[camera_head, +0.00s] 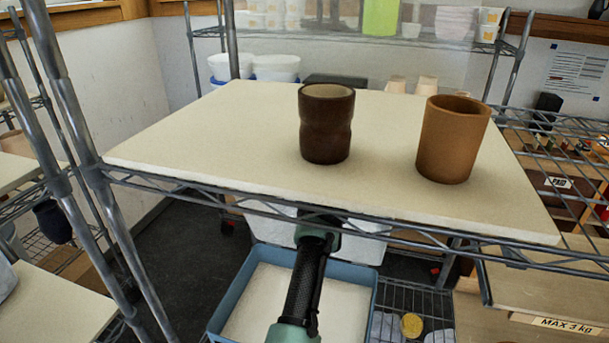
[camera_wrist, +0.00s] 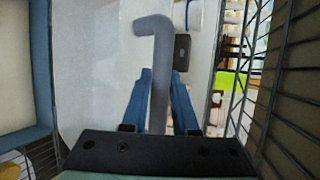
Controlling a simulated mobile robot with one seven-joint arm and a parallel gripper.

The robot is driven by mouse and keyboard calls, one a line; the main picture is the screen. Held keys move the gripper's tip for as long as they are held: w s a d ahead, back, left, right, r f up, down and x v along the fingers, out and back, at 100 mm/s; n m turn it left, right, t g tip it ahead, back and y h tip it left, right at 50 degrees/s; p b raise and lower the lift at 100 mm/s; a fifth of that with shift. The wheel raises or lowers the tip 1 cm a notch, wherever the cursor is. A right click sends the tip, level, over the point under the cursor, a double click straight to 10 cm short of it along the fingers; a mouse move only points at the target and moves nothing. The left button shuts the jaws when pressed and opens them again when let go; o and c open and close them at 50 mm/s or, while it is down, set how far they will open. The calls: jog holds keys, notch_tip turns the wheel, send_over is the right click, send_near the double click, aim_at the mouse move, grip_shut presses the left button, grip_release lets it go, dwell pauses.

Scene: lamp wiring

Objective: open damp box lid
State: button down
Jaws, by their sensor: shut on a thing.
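The blue damp box (camera_head: 223,303) stands low under the shelf board, with a pale flat surface inside its rim. Its blue rim also shows at the left of the wrist view (camera_wrist: 42,75). A pale panel (camera_head: 362,248), seemingly the lid, shows behind the box, partly hidden by the shelf edge and my arm. It appears as a whitish sheet in the wrist view (camera_wrist: 95,60). My gripper (camera_wrist: 161,75) is shut on a grey bent bar (camera_wrist: 158,50), seemingly the lid handle, between its blue fingers. In the head view the fingertips are hidden under the shelf.
A dark brown cup (camera_head: 326,125) and a lighter brown cup (camera_head: 452,140) stand upright on the cream shelf board (camera_head: 220,130) above my arm. Metal shelf posts (camera_head: 75,120) rise at left. A wire rack (camera_wrist: 245,70) is close to the right in the wrist view.

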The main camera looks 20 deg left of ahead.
jog(key=shift+f, duration=0.1)
dwell(0.3)
jog(key=c, duration=1)
grip_release()
jog(key=f+b+v, duration=0.1)
jog(key=b+v, duration=0.1)
jog(key=v, duration=0.2)
jog(key=f+b+v, duration=0.1)
jog(key=b+v, duration=0.1)
jog(key=v, duration=0.3)
jog(key=s+f+b+v, duration=0.1)
jog(key=b+v, duration=0.1)
jog(key=v, duration=0.3)
jog(key=shift+s+d+f, duration=0.15)
jog(key=shift+s+d, duration=0.05)
jog(key=shift+d, duration=0.1)
